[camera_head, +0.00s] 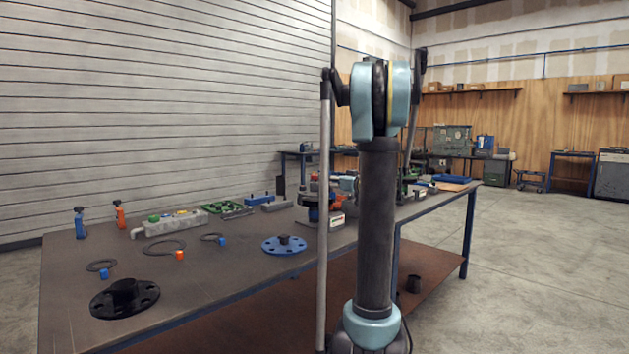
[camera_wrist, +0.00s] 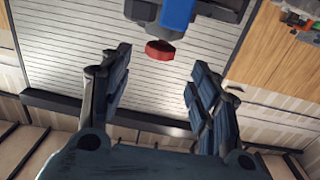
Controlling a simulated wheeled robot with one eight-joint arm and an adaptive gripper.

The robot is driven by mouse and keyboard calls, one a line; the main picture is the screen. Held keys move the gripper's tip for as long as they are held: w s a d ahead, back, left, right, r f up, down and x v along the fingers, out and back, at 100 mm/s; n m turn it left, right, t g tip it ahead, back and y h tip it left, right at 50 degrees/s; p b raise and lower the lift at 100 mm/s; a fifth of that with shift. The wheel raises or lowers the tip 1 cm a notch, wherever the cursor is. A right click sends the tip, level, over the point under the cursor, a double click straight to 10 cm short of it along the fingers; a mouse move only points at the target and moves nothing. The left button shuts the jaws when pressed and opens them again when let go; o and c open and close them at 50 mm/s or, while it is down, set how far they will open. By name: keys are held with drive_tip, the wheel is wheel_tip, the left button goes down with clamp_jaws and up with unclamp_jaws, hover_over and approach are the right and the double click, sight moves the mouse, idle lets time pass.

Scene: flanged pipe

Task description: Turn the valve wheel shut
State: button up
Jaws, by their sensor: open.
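My gripper (camera_wrist: 160,78) is open in the wrist view, with its two dark fingers wide apart and nothing between them. A small red part (camera_wrist: 160,50) shows beyond the fingertips, below a blue block (camera_wrist: 178,14); it may be the valve wheel, but I cannot tell for sure. In the head view my arm stands in front of the middle of the bench and hides much there. I cannot make out the valve wheel or my fingers clearly in this view.
The workbench (camera_head: 215,275) carries a black flange (camera_head: 124,298), a blue flange disc (camera_head: 284,244), gasket rings (camera_head: 164,247), a grey block with coloured buttons (camera_head: 172,222), and blue (camera_head: 80,222) and orange (camera_head: 119,214) bottles. The bench's front left is partly bare. Open floor lies to the right.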

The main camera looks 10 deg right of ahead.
sight(315, 175)
drive_tip(key=x, duration=0.8)
drive_tip(key=shift+w+a, duration=0.2)
drive_tip(key=shift+w, duration=0.05)
drive_tip(key=c, duration=1.1)
drive_tip(key=shift+a, duration=0.25)
drive_tip(key=shift+d, duration=0.2)
